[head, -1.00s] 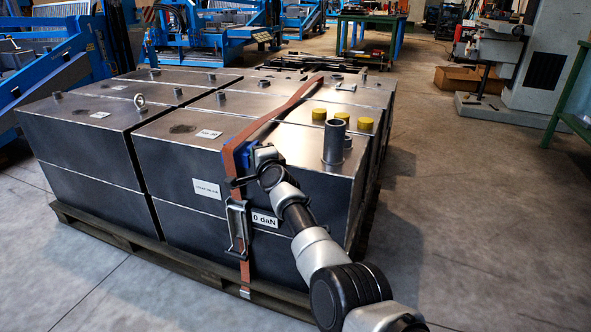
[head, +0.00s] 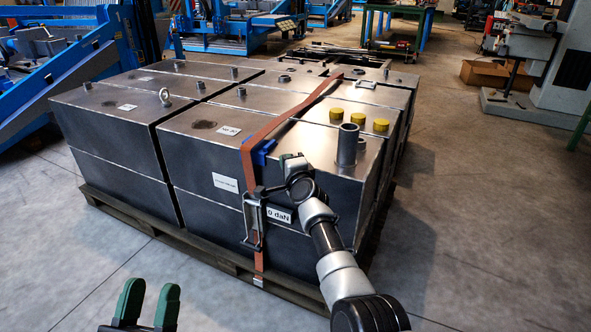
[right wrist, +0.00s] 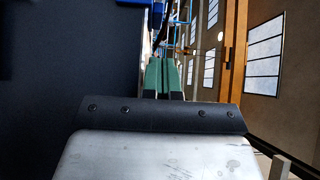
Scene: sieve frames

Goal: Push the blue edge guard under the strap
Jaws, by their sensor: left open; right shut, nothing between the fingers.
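The blue edge guard (head: 263,152) sits on the top front edge of the metal block stack in the head view. It shows right of the orange strap (head: 290,115), against it; how far it reaches under the strap is unclear. A blue piece (right wrist: 133,2), probably the guard, shows at the top of the right wrist view. My right gripper is just right of the guard in the head view, apart from it, its fingers largely hidden. In the right wrist view its green fingers (right wrist: 163,74) are shut and empty. My left gripper (head: 148,303) is open and empty at the lower left.
The metal blocks (head: 205,150) stand on a wooden pallet (head: 180,240). A ratchet buckle (head: 253,218) hangs on the strap down the front face. A pipe stub (head: 347,145) and yellow caps (head: 357,114) rise from the top. Floor in front is clear.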

